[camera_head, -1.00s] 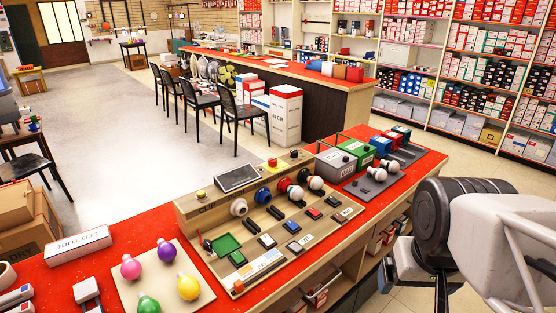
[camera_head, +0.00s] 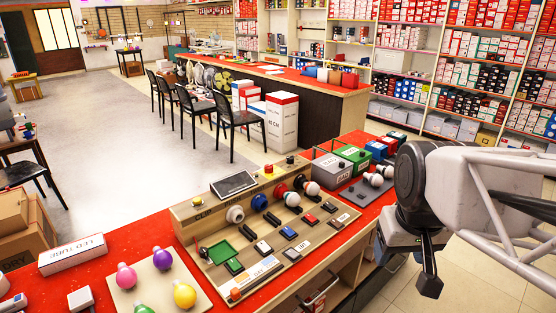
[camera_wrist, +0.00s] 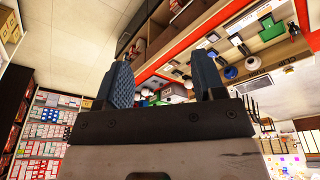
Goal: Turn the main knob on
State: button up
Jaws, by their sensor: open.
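A wooden control board (camera_head: 325,239) with bulbs, switches and a small screen (camera_head: 233,185) lies on the red counter. A red button (camera_head: 267,169) sits at its back edge, and a small lever-like part (camera_head: 203,252) at its left end. I cannot tell which part is the main knob; no label for it is readable. My gripper (camera_head: 428,275) is to the right of the board, beyond the counter's front edge, apart from it. In the wrist view its two blue fingers (camera_wrist: 165,82) are spread with nothing between them. The board (camera_wrist: 235,72) shows tilted at upper right there.
Grey, green and blue boxes (camera_head: 353,156) with bulbs stand on the counter right of the board. Coloured bulbs on a plate (camera_head: 128,298) and a white LED tube box (camera_head: 72,254) lie to the left. Open shelves are under the counter. Free floor lies around my gripper.

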jog(key=w+a+r+n, duration=0.2)
jog(key=w, duration=0.7)
jog(key=w+a+r+n, duration=0.1)
jog(key=w+a+r, duration=0.15)
jog(key=w, duration=0.65)
jog(key=n+g, duration=0.2)
jog(key=n, duration=0.8)
send_over(269, 165)
jog(key=f, duration=1.5)
jog(key=shift+s+d, duration=0.15)
jog(key=shift+s, duration=0.1)
jog(key=shift+w+a+f, duration=0.2)
jog(key=shift+a, duration=0.05)
jog(key=shift+f, duration=0.1)
jog(key=shift+f, duration=3.8)
jog(key=c, duration=0.9)
